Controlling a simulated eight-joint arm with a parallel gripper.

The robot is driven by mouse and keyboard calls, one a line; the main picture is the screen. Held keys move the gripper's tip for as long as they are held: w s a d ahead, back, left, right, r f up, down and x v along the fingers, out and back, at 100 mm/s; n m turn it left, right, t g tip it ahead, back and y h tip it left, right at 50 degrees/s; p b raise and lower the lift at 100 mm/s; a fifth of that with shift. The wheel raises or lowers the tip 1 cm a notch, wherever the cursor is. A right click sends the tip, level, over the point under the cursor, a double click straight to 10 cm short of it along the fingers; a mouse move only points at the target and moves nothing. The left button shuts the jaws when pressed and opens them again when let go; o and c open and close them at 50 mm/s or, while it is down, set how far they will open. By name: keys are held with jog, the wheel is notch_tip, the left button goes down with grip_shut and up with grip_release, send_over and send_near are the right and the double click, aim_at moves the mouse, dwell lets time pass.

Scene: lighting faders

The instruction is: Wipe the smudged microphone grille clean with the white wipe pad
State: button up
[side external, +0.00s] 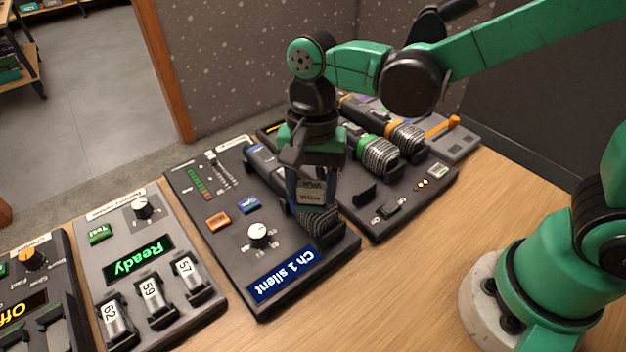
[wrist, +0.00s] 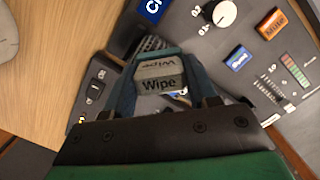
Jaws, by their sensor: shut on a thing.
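My gripper (wrist: 166,82) is shut on the wipe pad (wrist: 160,86), a pale grey-white block marked "Wipe". In the side external view the pad (side external: 312,192) hangs between the fingers, over the blue-banded microphone. That microphone's grille (side external: 320,220) shows just below and in front of the pad. In the wrist view a bit of the grille (wrist: 152,43) shows beyond the pad. I cannot tell whether the pad touches the grille. Smudges on the grille are too small to make out. The microphone's dark body (side external: 266,162) lies partly behind my gripper.
The microphone's panel has a "Ch 1 silent" display (side external: 283,275), a white knob (side external: 259,234), an orange button (side external: 217,221) and a blue button (side external: 248,205). Two other microphones, green-banded (side external: 378,152) and orange-banded (side external: 405,133), lie on the panel behind. A fader panel (side external: 150,258) reads "Ready".

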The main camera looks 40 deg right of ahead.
jog(key=shift+d, duration=2)
jog(key=shift+a, duration=3.05)
jog(key=d, duration=0.5)
jog(key=shift+d, duration=0.35)
jog(key=shift+d+r, duration=0.15)
jog(key=shift+d, duration=0.05)
notch_tip(320, 180, up, 8)
jog(key=shift+s+a, duration=0.1)
jog(key=shift+a, duration=0.05)
